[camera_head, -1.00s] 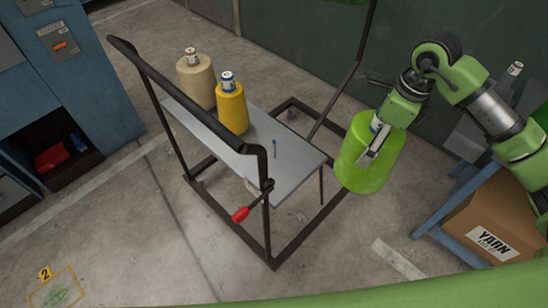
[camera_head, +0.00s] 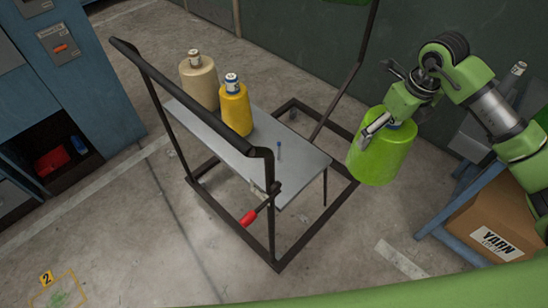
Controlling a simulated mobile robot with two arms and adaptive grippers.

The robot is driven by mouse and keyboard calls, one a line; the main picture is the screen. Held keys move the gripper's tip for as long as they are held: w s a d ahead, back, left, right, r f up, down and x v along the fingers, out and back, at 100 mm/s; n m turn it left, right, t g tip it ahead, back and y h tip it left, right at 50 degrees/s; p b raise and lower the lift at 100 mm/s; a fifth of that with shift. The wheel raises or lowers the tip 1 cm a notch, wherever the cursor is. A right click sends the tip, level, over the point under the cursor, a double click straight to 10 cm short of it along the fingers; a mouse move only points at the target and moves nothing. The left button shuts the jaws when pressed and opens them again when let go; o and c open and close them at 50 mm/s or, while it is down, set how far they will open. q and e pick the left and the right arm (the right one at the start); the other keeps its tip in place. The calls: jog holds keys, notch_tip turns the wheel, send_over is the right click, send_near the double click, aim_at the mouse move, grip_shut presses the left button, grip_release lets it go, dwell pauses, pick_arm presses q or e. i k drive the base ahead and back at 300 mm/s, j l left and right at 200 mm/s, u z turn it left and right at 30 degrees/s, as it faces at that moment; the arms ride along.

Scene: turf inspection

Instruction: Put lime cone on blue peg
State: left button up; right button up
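The lime cone (camera_head: 381,152) is a large bright green yarn cone held in the air to the right of the cart. The peg is bare. The lime cone is apart from it, to its right. My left gripper does not show.
A beige cone (camera_head: 199,82) and a yellow cone (camera_head: 236,108) stand on the shelf left of the peg. The black cart frame (camera_head: 205,95) has a red-handled lever (camera_head: 249,218). A yarn box (camera_head: 497,222) sits on a blue stand at right.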

aim_at(279, 159)
jog(key=i+j, duration=0.15)
jog(key=j, duration=0.25)
jog(key=i+j, duration=0.15)
jog(key=j, duration=0.3)
jog(key=i+j, duration=0.1)
jog(key=j, duration=0.3)
